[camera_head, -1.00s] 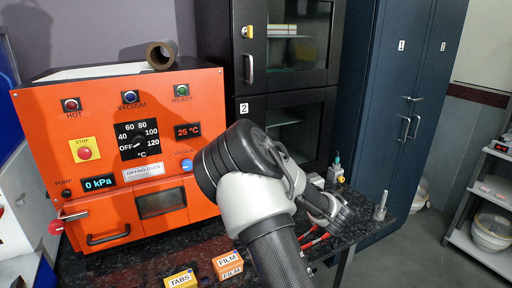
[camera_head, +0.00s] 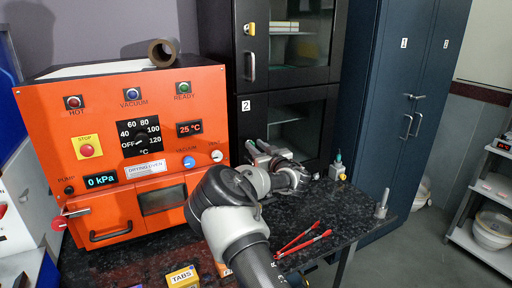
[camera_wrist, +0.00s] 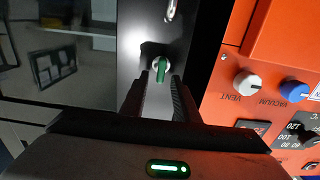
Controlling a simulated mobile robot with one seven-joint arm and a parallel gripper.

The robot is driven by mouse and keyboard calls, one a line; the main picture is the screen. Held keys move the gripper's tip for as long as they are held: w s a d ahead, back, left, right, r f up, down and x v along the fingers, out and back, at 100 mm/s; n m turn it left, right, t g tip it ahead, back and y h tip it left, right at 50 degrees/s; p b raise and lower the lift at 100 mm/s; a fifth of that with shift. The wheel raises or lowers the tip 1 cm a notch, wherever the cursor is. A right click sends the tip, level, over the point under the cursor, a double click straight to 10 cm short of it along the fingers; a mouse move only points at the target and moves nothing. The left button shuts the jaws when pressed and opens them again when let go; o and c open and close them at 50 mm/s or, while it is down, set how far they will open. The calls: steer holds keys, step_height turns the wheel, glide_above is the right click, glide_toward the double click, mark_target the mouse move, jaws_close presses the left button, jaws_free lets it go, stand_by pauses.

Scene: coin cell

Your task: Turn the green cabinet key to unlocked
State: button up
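The green key (camera_wrist: 161,70) sits in a round lock on the cabinet's dark front in the wrist view. I cannot make out the key in the head view. The black cabinet (camera_head: 238,127), with a label 2, stands right of the orange oven. My gripper (camera_wrist: 160,90) is open, its two fingers pointing at the key with a gap between them. The key shows at the fingertips; I cannot tell whether they touch it. In the head view my gripper (camera_head: 255,149) is close to the cabinet's lower door.
The orange drying oven (camera_head: 105,185) stands close on the left, with its vent knob (camera_wrist: 246,85) near my gripper in the wrist view. A metal door handle (camera_wrist: 171,10) lies beyond the key. Red tongs (camera_head: 305,238) lie on the dark table (camera_head: 340,215).

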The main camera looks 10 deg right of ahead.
steer(key=shift+c, duration=0.4)
jaws_close()
steer(key=shift+n+b, duration=0.3)
steer(key=shift+b, duration=0.3)
steer(key=n+b, duration=0.1)
steer(key=b, duration=0.1)
steer(key=shift+f+n+b, duration=0.1)
steer(key=shift+n+b, duration=0.3)
steer(key=shift+s+a+f+n+b, duration=0.1)
steer(key=shift+a+f+n+b, duration=0.1)
steer(key=shift+n+b, duration=2.4)
steer(key=shift+s+a+f+n+b, duration=0.1)
steer(key=shift+a+f+n+b, duration=0.15)
steer(key=shift+n+b, duration=2.3)
steer(key=shift+s+a+f+n+b, duration=0.1)
steer(key=shift+a+f+n+b, duration=0.1)
steer(key=shift+n+b, duration=2.4)
